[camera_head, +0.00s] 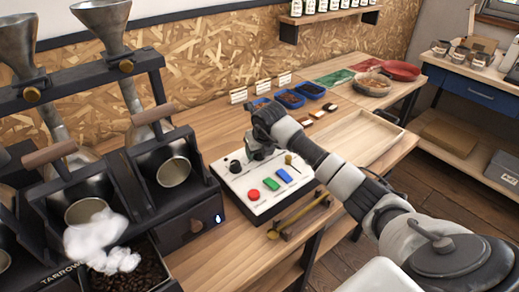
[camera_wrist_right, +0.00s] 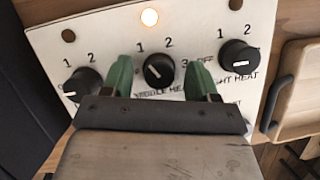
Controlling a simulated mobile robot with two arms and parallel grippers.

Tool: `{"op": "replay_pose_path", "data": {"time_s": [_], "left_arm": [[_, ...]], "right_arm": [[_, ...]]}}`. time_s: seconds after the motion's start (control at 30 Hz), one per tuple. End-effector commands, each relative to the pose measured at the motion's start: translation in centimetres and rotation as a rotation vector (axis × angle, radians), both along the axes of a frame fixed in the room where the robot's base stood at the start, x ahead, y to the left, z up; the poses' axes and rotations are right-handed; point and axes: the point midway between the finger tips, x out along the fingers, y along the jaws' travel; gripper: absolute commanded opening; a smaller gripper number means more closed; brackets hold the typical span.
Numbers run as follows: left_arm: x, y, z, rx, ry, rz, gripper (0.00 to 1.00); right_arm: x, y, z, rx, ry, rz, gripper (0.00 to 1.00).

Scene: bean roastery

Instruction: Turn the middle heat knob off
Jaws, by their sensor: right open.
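The white control panel (camera_head: 257,207) stands on the wooden bench, and it also shows in the right wrist view (camera_wrist_right: 105,30). The middle heat knob (camera_wrist_right: 159,70) is black and round, with a short pale mark on its face and printed numbers around it. My right gripper (camera_wrist_right: 161,78) is open, with one green fingertip on each side of this knob and a gap on both sides. In the head view my right gripper (camera_head: 259,152) is over the back of the panel and hides the middle knob. My left gripper is not in view.
A left knob (camera_wrist_right: 83,84) and a right knob (camera_wrist_right: 237,55) flank the middle one closely. Red (camera_head: 253,195), green (camera_head: 271,184) and blue (camera_head: 284,175) buttons are at the panel's front. A dark roaster (camera_head: 170,220) stands left.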

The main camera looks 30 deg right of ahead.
Motion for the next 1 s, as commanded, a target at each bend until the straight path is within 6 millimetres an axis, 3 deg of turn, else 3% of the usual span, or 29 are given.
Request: {"op": "replay_pose_path", "data": {"time_s": [0.2,0.5,0.77,1.0], "left_arm": [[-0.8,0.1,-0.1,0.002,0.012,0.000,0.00],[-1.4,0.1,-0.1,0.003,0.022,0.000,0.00],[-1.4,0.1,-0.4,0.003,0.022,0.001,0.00],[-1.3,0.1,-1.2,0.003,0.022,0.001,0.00]], "right_arm": [[0.0,0.0,0.0,0.000,0.000,0.000,0.56],[0.0,0.0,0.0,0.000,0.000,0.000,0.13],[0.0,-0.1,-0.1,-0.001,0.001,0.029,0.13],[0.0,-0.2,-0.1,-0.003,0.001,0.153,0.13]]}}
